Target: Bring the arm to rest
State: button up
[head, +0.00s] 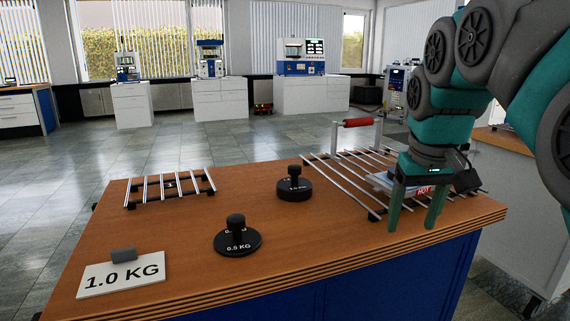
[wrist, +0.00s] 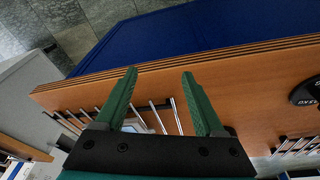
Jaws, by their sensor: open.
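My gripper (head: 418,214) has two green fingers. In the head view it points down over the right end of the wooden bench, in front of a metal rack. In the wrist view the fingers of my gripper (wrist: 160,78) stand wide apart with nothing between them. My teal and grey arm is bent and comes in from the upper right. Whether the fingertips touch the bench cannot be told.
A "HOT" label (head: 424,190) shows behind my gripper. Lab machines stand far back across open floor.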

jog(key=s+a+f+g, duration=0.2)
jog(key=s+a+f, duration=0.1)
jog(key=s+f, duration=0.9)
jog(key=s+a+f+g, duration=0.2)
jog(key=s+a+f, duration=0.1)
jog(key=s+f, duration=1)
jog(key=shift+a, duration=0.3)
dwell(5.2)
